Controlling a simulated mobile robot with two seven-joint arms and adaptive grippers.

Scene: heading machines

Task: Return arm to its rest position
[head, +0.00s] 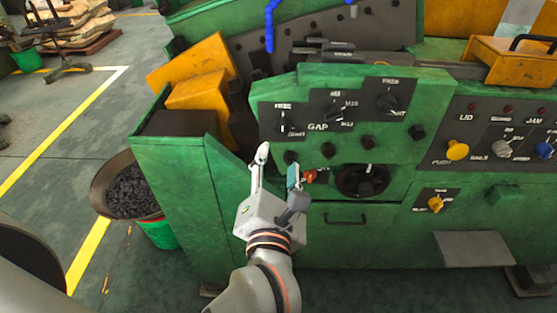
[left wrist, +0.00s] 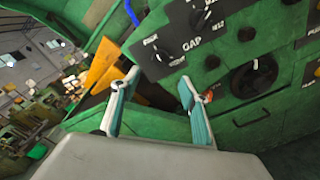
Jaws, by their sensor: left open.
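My left gripper (head: 277,166) is open and empty in front of the green heading machine (head: 176,205), just below the leftmost knob of its GAP panel. In the left wrist view its two fingers (left wrist: 155,108) stand apart with nothing between them. The GAP panel (head: 317,127) carries several black knobs. A small red-orange part (head: 310,176) shows just right of the right fingertip, and I cannot tell whether they touch. A black handwheel (head: 362,181) is right of the gripper. My right gripper is not in view.
A yellow knob (head: 457,150) and a blue knob (head: 545,150) are on the right panel. A drawer handle (head: 345,219) is below the handwheel.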

